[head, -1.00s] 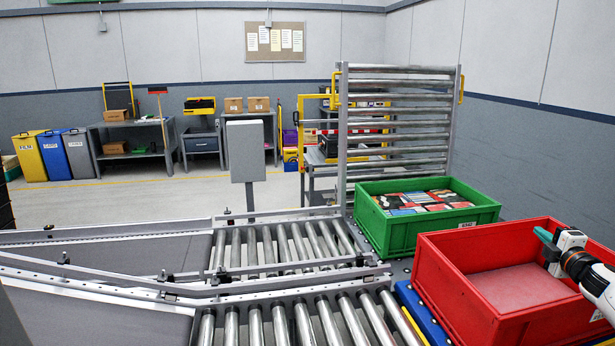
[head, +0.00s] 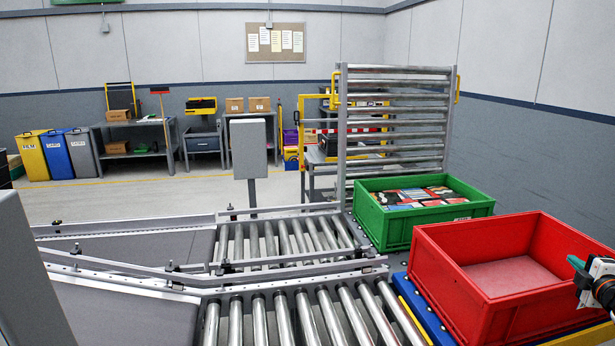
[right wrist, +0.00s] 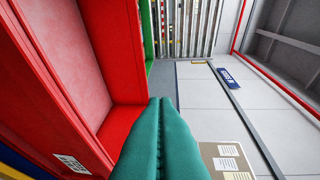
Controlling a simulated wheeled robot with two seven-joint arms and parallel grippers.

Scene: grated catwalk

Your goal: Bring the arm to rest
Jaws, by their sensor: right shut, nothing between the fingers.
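My right gripper (head: 577,263) shows at the right edge of the head view, beside the right side of the red crate. Its teal fingers (right wrist: 160,140) are pressed together in the right wrist view, with nothing between them. The rest of my right arm is mostly cut off by the frame edge. The red crate (head: 468,317) looks empty inside. Its red wall and rim also fill the left of the right wrist view (right wrist: 60,80). My left gripper is not in view.
A green crate (head: 397,238) holding flat, colourful items stands behind the red one. Roller conveyors (head: 290,310) with metal guide rails run across the left and middle. An upright roller rack (head: 395,130) stands behind the green crate. A grey box on a post (head: 250,150) stands beyond the conveyor.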

